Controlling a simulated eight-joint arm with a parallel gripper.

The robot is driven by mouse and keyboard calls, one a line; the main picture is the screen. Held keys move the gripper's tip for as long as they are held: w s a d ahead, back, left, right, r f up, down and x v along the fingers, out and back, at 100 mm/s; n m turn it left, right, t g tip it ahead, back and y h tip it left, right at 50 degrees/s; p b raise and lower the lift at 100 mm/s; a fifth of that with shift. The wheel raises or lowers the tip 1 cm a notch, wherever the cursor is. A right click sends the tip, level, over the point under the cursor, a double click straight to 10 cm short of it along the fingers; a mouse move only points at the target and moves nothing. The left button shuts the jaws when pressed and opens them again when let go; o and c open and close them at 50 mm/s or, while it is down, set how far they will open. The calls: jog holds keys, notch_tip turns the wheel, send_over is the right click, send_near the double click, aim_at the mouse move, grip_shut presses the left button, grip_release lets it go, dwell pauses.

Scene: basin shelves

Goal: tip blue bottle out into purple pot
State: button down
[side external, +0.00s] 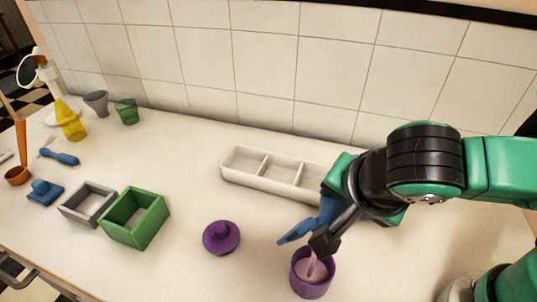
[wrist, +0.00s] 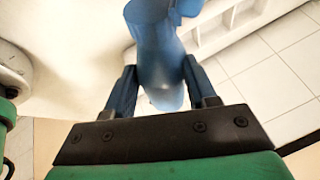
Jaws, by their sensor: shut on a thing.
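My gripper (side external: 326,238) is shut on the blue bottle (side external: 297,233) and holds it tilted over, above the purple pot. In the wrist view the translucent bottle (wrist: 158,50) sits between the two fingers of my gripper (wrist: 162,92). The purple pot (side external: 313,286) stands upright on the counter below my gripper. Pale pink stuff shows inside the pot, with a narrow pink upright piece at its middle; I cannot tell whether this is a stream. The bottle's mouth is not clearly seen. A purple lid with a knob (side external: 221,238) lies left of the pot.
A white three-part tray (side external: 234,176) stands behind, partly hidden by my arm. A green box (side external: 148,231), a grey box (side external: 71,209), a blue block (side external: 45,192) and a yellow bottle (side external: 70,120) are at left. The counter between the green box and tray is clear.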

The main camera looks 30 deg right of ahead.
jog(key=shift+s+a+r+t+h, duration=0.15)
jog(key=shift+a+r+t+h, duration=0.15)
jog(key=shift+t+h, duration=0.25)
dwell(2.1)
dwell(1.1)
